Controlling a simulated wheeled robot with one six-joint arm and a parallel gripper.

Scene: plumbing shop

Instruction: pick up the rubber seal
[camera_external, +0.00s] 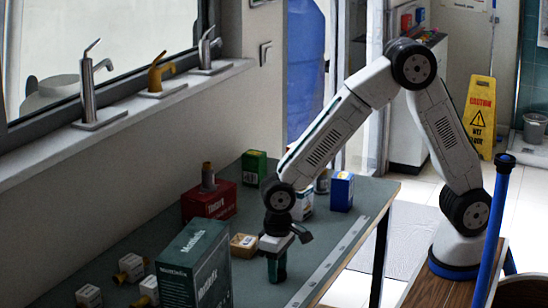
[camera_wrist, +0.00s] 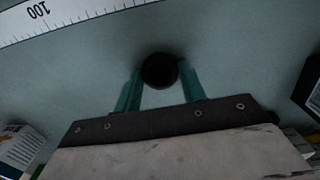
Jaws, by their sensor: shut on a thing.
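The rubber seal (camera_wrist: 159,71) is a small black round piece in the wrist view. It sits between the green fingertips of my gripper (camera_wrist: 159,76), which is shut on it. In the external view my gripper (camera_external: 277,268) points down at the grey-green tabletop (camera_external: 262,293), near its right edge. The seal cannot be made out there. I cannot tell whether the seal touches the table.
A dark green box (camera_external: 195,268) stands left of my gripper, with a small tan box (camera_external: 243,246) just behind it. A red box (camera_external: 208,202) and a blue box (camera_external: 341,191) stand farther back. A white ruler (camera_external: 325,265) lies along the right edge.

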